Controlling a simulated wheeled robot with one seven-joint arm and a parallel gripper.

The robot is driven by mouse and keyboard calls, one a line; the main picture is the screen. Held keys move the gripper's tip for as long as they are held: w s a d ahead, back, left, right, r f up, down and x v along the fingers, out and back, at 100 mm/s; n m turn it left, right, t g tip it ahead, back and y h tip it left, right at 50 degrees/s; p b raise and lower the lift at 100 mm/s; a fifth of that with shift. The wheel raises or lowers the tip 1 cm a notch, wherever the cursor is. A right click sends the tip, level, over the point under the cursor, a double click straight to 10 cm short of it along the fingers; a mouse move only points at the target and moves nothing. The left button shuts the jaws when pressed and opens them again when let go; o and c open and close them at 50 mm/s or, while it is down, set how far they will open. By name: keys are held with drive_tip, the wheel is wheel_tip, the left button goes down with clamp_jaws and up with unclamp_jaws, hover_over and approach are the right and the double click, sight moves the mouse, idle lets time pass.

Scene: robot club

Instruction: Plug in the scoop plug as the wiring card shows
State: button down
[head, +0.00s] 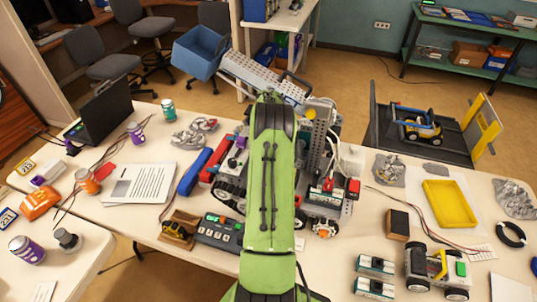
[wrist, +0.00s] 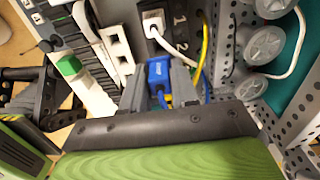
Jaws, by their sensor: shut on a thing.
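In the wrist view my gripper (wrist: 158,78) is shut on a blue plug (wrist: 158,70), one grey finger on each side of it. A dark strip with printed numbers 1 and 2 (wrist: 178,28) lies just beyond. A white plug (wrist: 153,22) with a white cable sits at that strip. I cannot tell whether the blue plug touches a socket. In the head view the grey metal club robot (head: 322,130) stands on the table, partly hidden behind my green arm, which also hides my gripper. I cannot tell which paper is the wiring card; a printed sheet (head: 140,184) lies at left.
Yellow and blue cables (wrist: 205,55) run close to the right finger. A perforated metal plate with grey wheels (wrist: 265,45) stands at right. A green-topped part (wrist: 68,65) is at left. On the table are a yellow tray (head: 449,203) and a small wheeled robot (head: 437,268).

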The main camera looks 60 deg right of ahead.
drive_tip(key=shift+f+b, duration=0.9)
drive_tip(key=shift+f, duration=0.95)
drive_tip(key=shift+f+b, duration=1.2)
drive_tip(key=shift+b, duration=0.35)
idle(1.0)
drive_tip(key=c, duration=0.8)
unclamp_jaws()
drive_tip(key=shift+c, duration=0.2)
drive_tip(key=shift+o, duration=0.3)
drive_tip(key=shift+r, duration=0.1)
drive_tip(key=shift+r+p, duration=1.75)
drive_tip(key=shift+r, duration=1.2)
